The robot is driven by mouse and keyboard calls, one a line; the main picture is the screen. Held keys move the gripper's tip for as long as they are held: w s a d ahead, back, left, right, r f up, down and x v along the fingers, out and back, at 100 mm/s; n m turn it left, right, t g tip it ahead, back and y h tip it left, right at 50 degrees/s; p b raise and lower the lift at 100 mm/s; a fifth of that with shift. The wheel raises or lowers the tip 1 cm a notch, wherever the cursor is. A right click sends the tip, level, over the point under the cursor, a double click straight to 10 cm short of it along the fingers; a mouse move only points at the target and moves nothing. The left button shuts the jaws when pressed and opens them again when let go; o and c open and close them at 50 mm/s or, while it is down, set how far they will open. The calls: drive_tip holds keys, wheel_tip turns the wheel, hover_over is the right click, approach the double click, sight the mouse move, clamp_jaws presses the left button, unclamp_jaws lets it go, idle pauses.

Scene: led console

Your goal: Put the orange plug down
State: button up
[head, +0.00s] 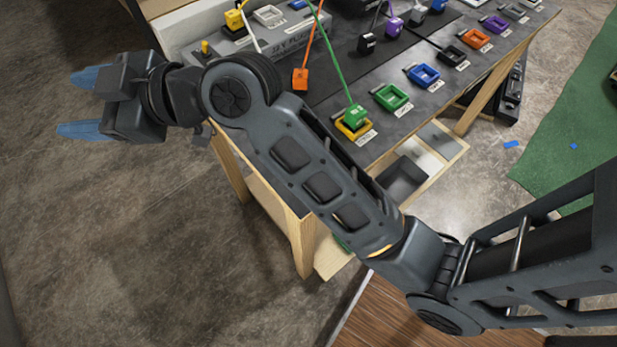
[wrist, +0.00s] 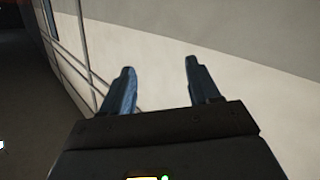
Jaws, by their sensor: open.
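The orange plug (head: 300,79) rests on the dark console top (head: 335,92), with its orange cable running up and away from it. It stands apart from the sockets. My gripper (head: 84,103) is out to the left, past the console's left edge, above the bare floor. Its two blue fingers are spread with nothing between them. The wrist view also shows the open, empty fingers (wrist: 160,85) in front of a pale wall-like surface. The orange plug is not in the wrist view.
A green plug (head: 354,115) sits at the yellow socket (head: 353,130). The green socket (head: 392,97), blue socket (head: 424,75) and orange socket (head: 476,38) line the console's front edge. A black plug (head: 366,43) and purple plug (head: 394,27) are farther back. Open floor (head: 120,240) lies at left.

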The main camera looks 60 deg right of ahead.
drive_tip(key=s+d+f+m+t+h, duration=0.15)
drive_tip(key=s+f+m+h, duration=0.3)
drive_tip(key=s, duration=0.55)
drive_tip(key=s+d+f+m+h, duration=0.25)
drive_tip(key=s+f+m, duration=0.35)
drive_tip(key=s, duration=0.3)
drive_tip(key=s+d+r, duration=0.1)
drive_tip(key=s+d, duration=0.3)
drive_tip(key=s, duration=0.6)
drive_tip(key=s+d+n+h, duration=0.1)
drive_tip(key=s+d, duration=0.3)
drive_tip(key=s, duration=0.6)
drive_tip(key=shift+r+g, duration=0.35)
drive_tip(key=shift+g, duration=0.1)
